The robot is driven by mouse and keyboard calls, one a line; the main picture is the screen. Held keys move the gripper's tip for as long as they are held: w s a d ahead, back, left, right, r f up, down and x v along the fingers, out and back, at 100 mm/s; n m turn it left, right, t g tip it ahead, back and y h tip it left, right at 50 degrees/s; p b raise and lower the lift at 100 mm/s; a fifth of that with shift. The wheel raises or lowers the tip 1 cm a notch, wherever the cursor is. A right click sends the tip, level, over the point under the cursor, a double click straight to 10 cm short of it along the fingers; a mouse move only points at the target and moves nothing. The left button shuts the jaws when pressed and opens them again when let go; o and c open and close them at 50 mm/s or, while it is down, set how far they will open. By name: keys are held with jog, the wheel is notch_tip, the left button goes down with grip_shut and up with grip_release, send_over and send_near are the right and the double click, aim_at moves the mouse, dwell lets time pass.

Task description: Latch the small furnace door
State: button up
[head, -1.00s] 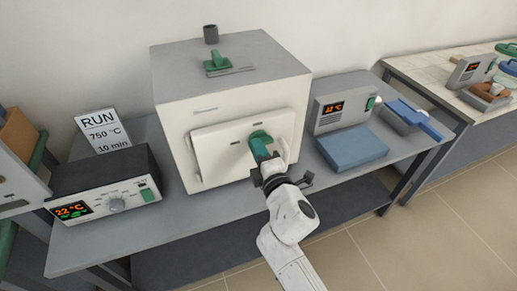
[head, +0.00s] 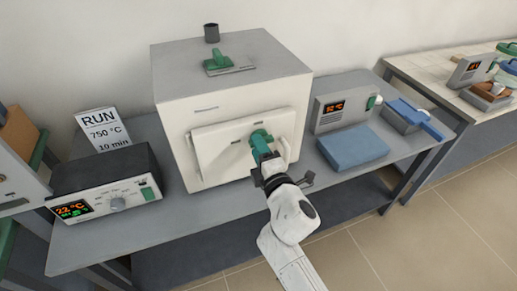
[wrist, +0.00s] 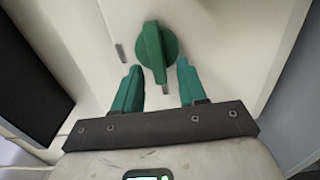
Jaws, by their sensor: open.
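The small furnace (head: 235,85) is a white box with a grey top on the grey bench. Its white door (head: 215,149) on the front face looks closed or nearly so; I cannot tell if it sits fully flush. A round green latch knob with a raised grip bar (wrist: 155,52) is on the door, its bar pointing roughly toward me in the wrist view. In the head view the knob is partly hidden by my gripper (head: 266,150). In the wrist view my gripper (wrist: 156,86) is open, its teal fingers on either side of the bar's lower end, with gaps visible.
A control box (head: 106,190) and a RUN sign reading 750 °C, 10 min (head: 101,128) stand left of the furnace. A blue block (head: 353,147) and a grey display unit (head: 343,107) are on the right. A green-handled item (head: 225,64) lies on top.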

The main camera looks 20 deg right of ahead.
jog(key=s, duration=1)
jog(key=shift+s, duration=0.3)
jog(key=s+d+f+m+g+h, duration=0.4)
jog(key=s+d+f+m+g, duration=0.55)
jog(key=d+f+m, duration=0.25)
jog(key=s+a+f+m+g+y, duration=0.1)
jog(key=s+f+m+g+y, duration=0.1)
jog(key=s, duration=0.6)
jog(key=s+a+f+m+g+y, duration=0.1)
jog(key=s+f+m+g, duration=0.2)
jog(key=s, duration=0.6)
jog(key=shift+s+a+f+m+g+y, duration=0.2)
jog(key=shift+s+a+m+g+y, duration=0.15)
jog(key=shift+m+g, duration=0.7)
